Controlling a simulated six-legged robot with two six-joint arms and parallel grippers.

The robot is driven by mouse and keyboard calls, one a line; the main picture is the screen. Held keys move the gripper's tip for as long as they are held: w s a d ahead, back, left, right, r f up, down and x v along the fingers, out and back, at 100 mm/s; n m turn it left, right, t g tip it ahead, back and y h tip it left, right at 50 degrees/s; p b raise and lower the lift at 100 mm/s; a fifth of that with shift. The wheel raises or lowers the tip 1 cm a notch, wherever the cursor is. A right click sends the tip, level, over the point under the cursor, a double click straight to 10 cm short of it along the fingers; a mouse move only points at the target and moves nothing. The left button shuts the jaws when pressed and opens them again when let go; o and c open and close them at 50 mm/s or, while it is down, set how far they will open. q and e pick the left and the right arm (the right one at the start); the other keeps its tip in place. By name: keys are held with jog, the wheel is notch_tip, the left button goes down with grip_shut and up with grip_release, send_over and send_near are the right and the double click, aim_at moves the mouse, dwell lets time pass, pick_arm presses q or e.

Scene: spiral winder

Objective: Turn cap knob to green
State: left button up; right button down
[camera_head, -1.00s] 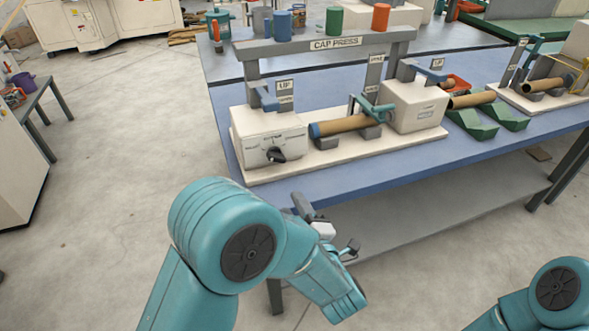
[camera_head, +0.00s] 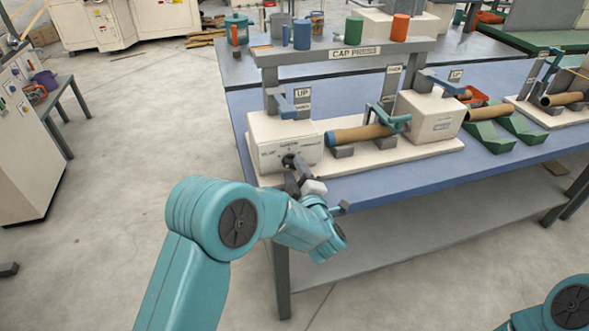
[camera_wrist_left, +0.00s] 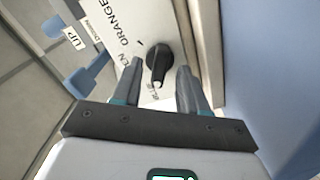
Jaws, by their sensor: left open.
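The cap knob (camera_head: 288,160) is black and sits on the front face of the white box (camera_head: 265,135) at the left end of the cap press. In the left wrist view the knob (camera_wrist_left: 158,62) has a white mark at its lower end, toward lettering that looks like BLUE. ORANGE is printed above it, with a partly hidden word beside it. My left gripper (camera_head: 297,174) is at the knob in the head view. In the wrist view its open fingers (camera_wrist_left: 159,82) straddle the knob's lower part with gaps showing. My right gripper is out of view.
A brown tube with a blue end (camera_head: 358,134) lies on supports right of the box. The press's grey top beam (camera_head: 300,55) spans above, carrying coloured cylinders. A blue lever (camera_head: 288,106) stands over the box. The blue table's front edge (camera_head: 400,178) runs below.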

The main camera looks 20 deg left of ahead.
pick_arm(q)
jog(key=shift+w+a, duration=0.25)
jog(key=shift+w, duration=0.1)
grip_shut()
